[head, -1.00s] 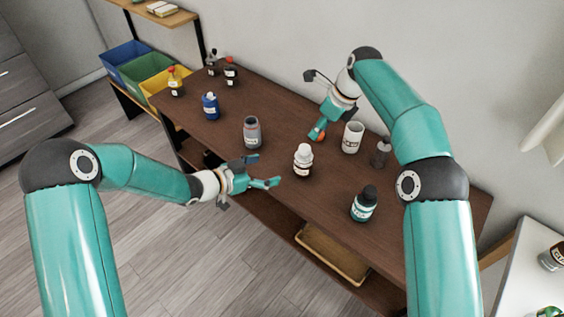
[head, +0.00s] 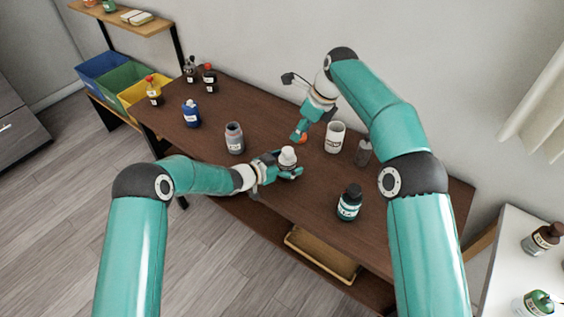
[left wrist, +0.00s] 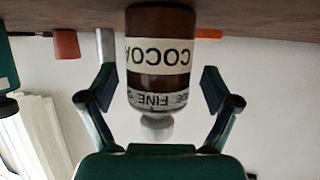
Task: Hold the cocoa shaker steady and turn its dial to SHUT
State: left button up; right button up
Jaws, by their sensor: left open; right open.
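The cocoa shaker (head: 288,157) stands on the brown table, its pale top showing in the head view. In the left wrist view the picture is upside down; the shaker (left wrist: 161,48) has a brown body, a COCOA label, a lower-lying band reading FINE, and a pale knob. My left gripper (head: 282,167) is open, with one finger on each side of the shaker; gaps show between fingers and shaker. The fingers hide its lower body in the head view. My right gripper (head: 300,136) is open behind the shaker, apart from it, beside a small orange object (head: 303,139).
A grey jar (head: 235,138) stands left of the shaker, a white cup (head: 334,137) and a dark jar (head: 363,152) behind right, a green black-capped bottle (head: 349,203) front right. A blue bottle (head: 192,114) stands farther left. Bare table lies between them.

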pick_arm(q)
jog(key=shift+w, duration=0.1)
jog(key=shift+c, duration=0.3)
jog(key=c, duration=1.3)
